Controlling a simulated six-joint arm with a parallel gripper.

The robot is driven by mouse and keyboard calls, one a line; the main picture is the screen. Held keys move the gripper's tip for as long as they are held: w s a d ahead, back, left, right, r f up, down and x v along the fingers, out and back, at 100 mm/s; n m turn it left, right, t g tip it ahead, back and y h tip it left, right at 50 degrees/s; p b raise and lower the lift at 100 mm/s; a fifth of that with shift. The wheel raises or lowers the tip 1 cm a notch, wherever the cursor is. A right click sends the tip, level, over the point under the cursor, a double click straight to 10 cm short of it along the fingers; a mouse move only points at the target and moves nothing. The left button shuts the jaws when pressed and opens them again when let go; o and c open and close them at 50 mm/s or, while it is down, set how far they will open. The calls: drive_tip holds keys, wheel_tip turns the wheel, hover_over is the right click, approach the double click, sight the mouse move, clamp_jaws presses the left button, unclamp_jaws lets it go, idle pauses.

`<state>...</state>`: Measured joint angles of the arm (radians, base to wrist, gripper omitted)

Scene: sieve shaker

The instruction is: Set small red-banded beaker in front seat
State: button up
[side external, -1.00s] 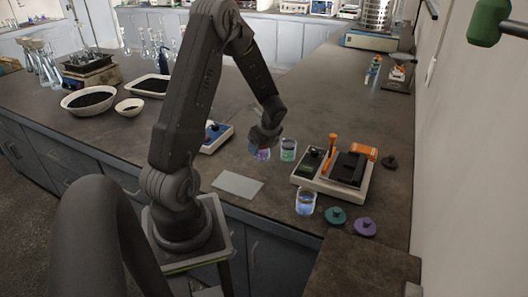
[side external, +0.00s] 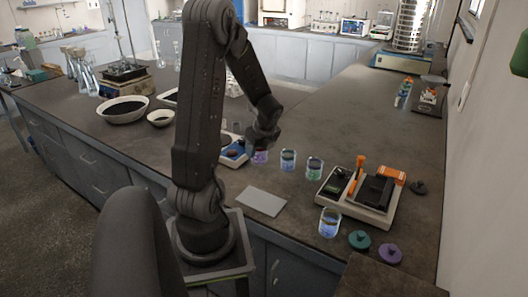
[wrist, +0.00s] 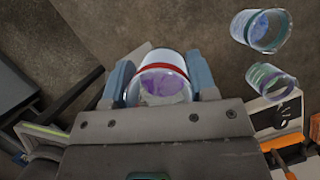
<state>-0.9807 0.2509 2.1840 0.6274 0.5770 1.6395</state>
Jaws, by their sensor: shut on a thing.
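The small red-banded beaker (wrist: 163,84), clear with purple contents, is between my gripper's fingers (wrist: 160,82) in the wrist view. My gripper is shut on it. In the side external view my gripper (side external: 262,140) points down, and the beaker (side external: 260,157) shows below it, right of a blue-and-white device (side external: 234,151) partly hidden by my arm. I cannot tell whether the beaker touches the bench. A white device with an orange lever and dark top (side external: 360,197) stands to the right. Which part is the front seat is not clear.
Two beakers, one bluish (side external: 288,160) and one green (side external: 314,168), stand just right of the held one. A grey plate (side external: 261,201) lies in front.

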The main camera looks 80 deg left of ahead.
drive_tip(key=shift+s+a+r, duration=0.1)
drive_tip(key=shift+s+r, duration=0.2)
drive_tip(key=shift+s, duration=0.1)
drive_tip(key=shift+s+r, duration=0.1)
drive_tip(key=shift+r, duration=0.35)
wheel_tip(320, 180, up, 9)
hover_over(363, 193)
drive_tip(key=d, duration=0.2)
drive_tip(key=f, duration=0.9)
drive_tip(key=w+f, duration=0.1)
drive_tip(key=f, duration=0.4)
drive_tip(key=shift+a+f, duration=0.15)
drive_tip(key=shift+f, duration=0.2)
drive_tip(key=shift+f, duration=0.15)
